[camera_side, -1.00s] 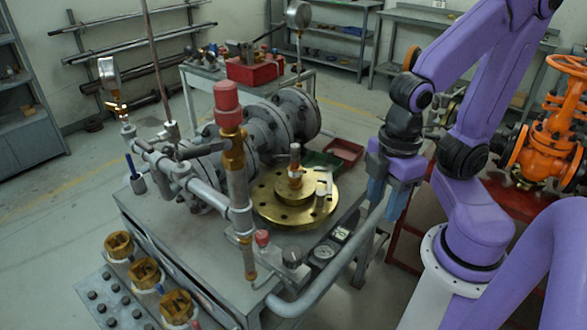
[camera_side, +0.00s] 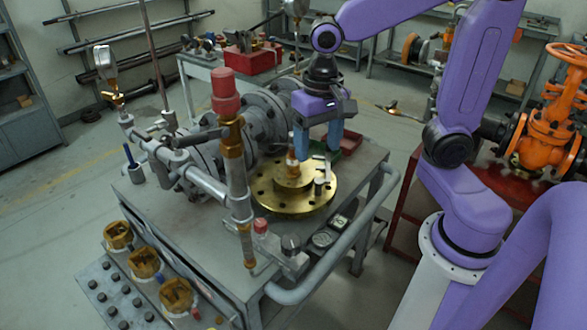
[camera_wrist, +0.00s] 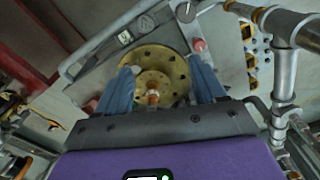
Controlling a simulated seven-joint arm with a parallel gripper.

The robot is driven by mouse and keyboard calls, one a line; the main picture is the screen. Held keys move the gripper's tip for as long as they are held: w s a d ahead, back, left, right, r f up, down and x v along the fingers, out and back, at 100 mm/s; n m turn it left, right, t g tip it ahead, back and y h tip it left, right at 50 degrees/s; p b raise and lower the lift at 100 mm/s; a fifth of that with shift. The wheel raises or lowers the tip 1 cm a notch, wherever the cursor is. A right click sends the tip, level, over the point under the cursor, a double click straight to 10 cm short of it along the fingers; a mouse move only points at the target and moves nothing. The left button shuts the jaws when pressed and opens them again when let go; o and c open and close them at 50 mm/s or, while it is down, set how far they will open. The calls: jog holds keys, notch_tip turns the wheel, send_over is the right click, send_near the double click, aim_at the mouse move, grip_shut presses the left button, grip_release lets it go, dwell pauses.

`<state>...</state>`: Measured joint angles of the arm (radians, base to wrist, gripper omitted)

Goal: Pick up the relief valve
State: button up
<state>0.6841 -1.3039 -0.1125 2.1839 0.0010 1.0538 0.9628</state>
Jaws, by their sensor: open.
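The small brass fitting that looks like the relief valve (camera_side: 293,163) stands upright on a round brass flange (camera_side: 267,200) on the grey workbench. In the wrist view the valve (camera_wrist: 152,97) shows between the two blue fingers, nearer the palm than the fingertips, over the flange (camera_wrist: 176,75). My gripper (camera_side: 318,153) points down above the flange's far right side. It is open and empty, its fingers set apart on either side in the wrist view (camera_wrist: 161,64). Whether the fingertips reach the valve's height cannot be told.
A vertical pipe with a red-capped brass valve (camera_side: 227,105) stands left of the flange. A small light-grey bracket (camera_side: 322,172) stands on the flange's right side. Large grey flanged pipework lies behind.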

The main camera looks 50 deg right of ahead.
jog(key=w+d+r+m, duration=0.2)
jog(key=w+d+m, duration=0.2)
jog(key=w+m, duration=0.6)
jog(key=r+m, duration=0.1)
jog(key=m, duration=1)
send_over(293, 148)
jog(key=f, duration=1.1)
jog(key=d+f, duration=0.1)
jog(key=f, duration=0.5)
jog(key=shift+w, duration=0.3)
grip_shut()
